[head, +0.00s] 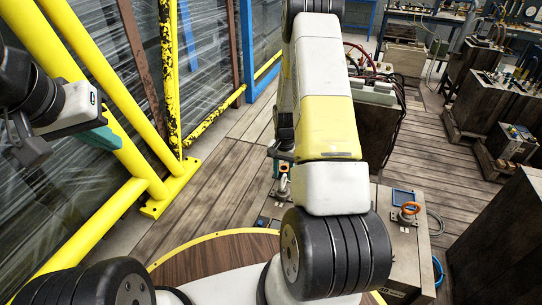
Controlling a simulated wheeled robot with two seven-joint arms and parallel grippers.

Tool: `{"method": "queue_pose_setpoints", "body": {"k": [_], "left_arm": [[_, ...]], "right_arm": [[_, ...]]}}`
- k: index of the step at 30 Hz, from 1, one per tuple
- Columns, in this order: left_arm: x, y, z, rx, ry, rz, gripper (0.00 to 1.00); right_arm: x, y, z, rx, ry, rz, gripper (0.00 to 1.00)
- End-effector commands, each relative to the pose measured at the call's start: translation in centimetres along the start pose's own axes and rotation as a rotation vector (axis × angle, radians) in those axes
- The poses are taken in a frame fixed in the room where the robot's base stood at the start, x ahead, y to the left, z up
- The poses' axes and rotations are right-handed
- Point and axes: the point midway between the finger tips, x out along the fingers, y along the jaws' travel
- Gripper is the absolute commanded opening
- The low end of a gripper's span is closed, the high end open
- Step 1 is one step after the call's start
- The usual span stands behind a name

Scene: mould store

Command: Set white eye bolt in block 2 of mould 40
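A grey mould block (408,250) stands at lower right, partly hidden by my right arm. An eye bolt with an orange ring (410,208) is on its top. A small pale eye bolt (283,184) shows left of my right arm, just below my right gripper (281,160). The arm hides most of that gripper, so its grip on the pale bolt cannot be made out. My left gripper (98,137) is at the left, beside the yellow guard rail and away from the blocks; its finger opening is not clear.
The yellow guard rail (92,75) and its foot (170,188) stand close on the left. A small blue tray (403,197) lies on the grey block. Dark mould blocks (493,108) stand at right. Plank floor (420,155) is clear between them.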

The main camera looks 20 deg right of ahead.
Motion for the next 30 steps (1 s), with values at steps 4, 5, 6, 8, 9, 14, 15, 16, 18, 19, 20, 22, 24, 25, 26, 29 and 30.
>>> {"method": "queue_pose_setpoints", "body": {"k": [4,5,6,8,9,14,15,16,18,19,20,22,24,25,26,29,30], "left_arm": [[0.0,0.0,0.0,0.000,0.000,0.000,0.00],[0.0,0.0,0.0,0.000,0.000,0.000,0.00],[0.0,0.0,0.0,0.000,0.000,0.000,0.00],[0.0,0.0,0.0,0.000,0.000,0.000,0.00],[0.0,0.0,0.0,0.000,0.000,0.000,0.00],[0.0,0.0,0.0,0.000,0.000,0.000,0.00],[0.0,0.0,0.0,0.000,0.000,0.000,0.00],[0.0,0.0,0.0,0.000,0.000,0.000,0.00],[0.0,0.0,0.0,0.000,0.000,0.000,0.00],[0.0,0.0,0.0,0.000,0.000,0.000,0.00],[0.0,0.0,0.0,0.000,0.000,0.000,0.00],[0.0,0.0,0.0,0.000,0.000,0.000,0.00],[0.0,0.0,0.0,0.000,0.000,0.000,0.00],[0.0,0.0,0.0,0.000,0.000,0.000,0.00],[0.0,0.0,0.0,0.000,0.000,0.000,0.00],[0.0,0.0,0.0,0.000,0.000,0.000,0.00],[0.0,0.0,0.0,0.000,0.000,0.000,0.00]], "right_arm": [[0.0,0.0,0.0,0.000,0.000,0.000,0.40],[0.0,0.0,0.0,0.000,-0.001,0.000,0.40],[0.0,0.0,0.0,0.000,-0.001,0.000,0.40],[0.0,0.0,0.1,0.000,-0.002,0.001,0.40],[-0.1,0.0,0.1,0.000,-0.001,0.001,0.40],[-1.9,0.0,-0.1,0.000,0.002,-0.001,0.40],[-2.6,-0.1,-0.1,0.000,0.002,-0.002,0.40],[-3.1,-0.1,0.0,0.000,0.002,-0.002,0.40],[-4.4,-0.1,-0.1,0.000,0.003,-0.002,0.40],[-4.9,-0.1,0.0,0.000,0.002,-0.001,0.40],[-5.4,-0.1,0.0,0.000,0.002,-0.002,0.40],[-6.3,-0.1,0.0,0.001,0.001,-0.001,0.40],[-7.1,0.0,-0.1,0.001,0.002,-0.001,0.40],[-7.3,0.0,0.0,0.001,0.001,-0.001,0.40],[-7.5,0.0,0.0,0.001,0.000,0.000,0.40],[-7.8,0.0,0.0,0.000,0.000,0.000,0.40],[-8.1,-0.1,0.0,-0.002,0.002,-0.002,0.40]]}}
